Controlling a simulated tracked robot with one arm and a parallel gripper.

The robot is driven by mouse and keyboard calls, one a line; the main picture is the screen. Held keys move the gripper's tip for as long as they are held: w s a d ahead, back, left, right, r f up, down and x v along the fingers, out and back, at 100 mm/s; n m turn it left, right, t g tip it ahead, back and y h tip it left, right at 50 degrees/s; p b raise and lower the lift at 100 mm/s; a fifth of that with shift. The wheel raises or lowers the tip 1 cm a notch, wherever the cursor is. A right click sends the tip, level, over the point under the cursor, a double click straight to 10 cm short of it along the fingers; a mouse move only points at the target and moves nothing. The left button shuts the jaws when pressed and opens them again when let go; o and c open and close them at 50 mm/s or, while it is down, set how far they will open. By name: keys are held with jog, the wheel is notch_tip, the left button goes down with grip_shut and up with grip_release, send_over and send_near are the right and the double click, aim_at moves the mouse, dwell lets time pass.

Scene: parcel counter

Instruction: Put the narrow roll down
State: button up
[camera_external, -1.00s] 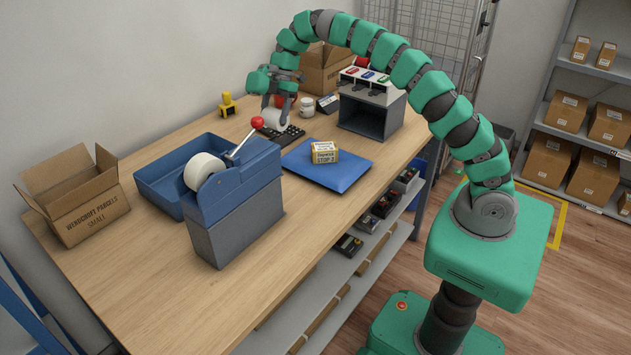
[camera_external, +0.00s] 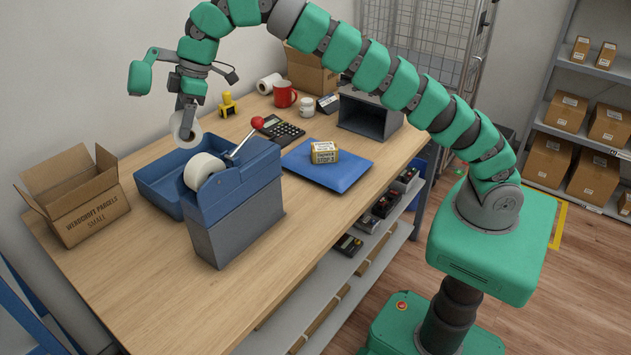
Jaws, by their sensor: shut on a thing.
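My gripper (camera_external: 186,117) is shut on the narrow roll (camera_external: 186,138), a white ring with an open core, held hanging on edge below the fingers. In the picture it overlaps the far edge of the open blue tray (camera_external: 146,188); I cannot tell how high above the tray it is. A second white roll (camera_external: 203,167) sits in the blue and grey dispenser (camera_external: 240,205) with the red-knobbed lever, close in front of the held roll. Another white roll (camera_external: 269,83) lies on the table near the red mug.
An open cardboard box (camera_external: 85,207) stands left of the tray. A yellow dispenser (camera_external: 227,104), a calculator (camera_external: 278,130), a red mug (camera_external: 285,94) and a blue mat (camera_external: 328,172) with a parcel (camera_external: 324,152) are to the right. The table's front left is bare.

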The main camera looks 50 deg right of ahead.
jog(key=s+a+r+m, duration=0.1)
jog(key=s+a+r, duration=0.1)
jog(key=s+a, duration=0.6)
jog(key=shift+s+a+r+t, duration=0.15)
jog(key=shift+a+r+t, duration=0.15)
jog(key=shift+a, duration=1)
jog(key=shift+s+a+f+m, duration=0.3)
jog(key=shift+a+m, duration=0.1)
jog(key=shift+a, duration=0.15)
jog(key=shift+s+a+f+m+t+h+b, duration=0.3)
jog(key=shift+a+f+m+b, duration=0.55)
jog(key=shift+f, duration=3.8)
jog(key=shift+s+a+f+m+t+h+b, duration=0.35)
jog(key=shift+a+f+m, duration=1)
jog(key=shift+f, duration=3.35)
jog(key=shift+s+a+f+m+t+h+b, duration=0.1)
jog(key=shift+a+f+m+h+b, duration=0.65)
jog(key=shift+f, duration=3.9)
jog(key=shift+a+f+y, duration=0.1)
jog(key=shift+a+y, duration=0.2)
jog(key=shift+a, duration=0.15)
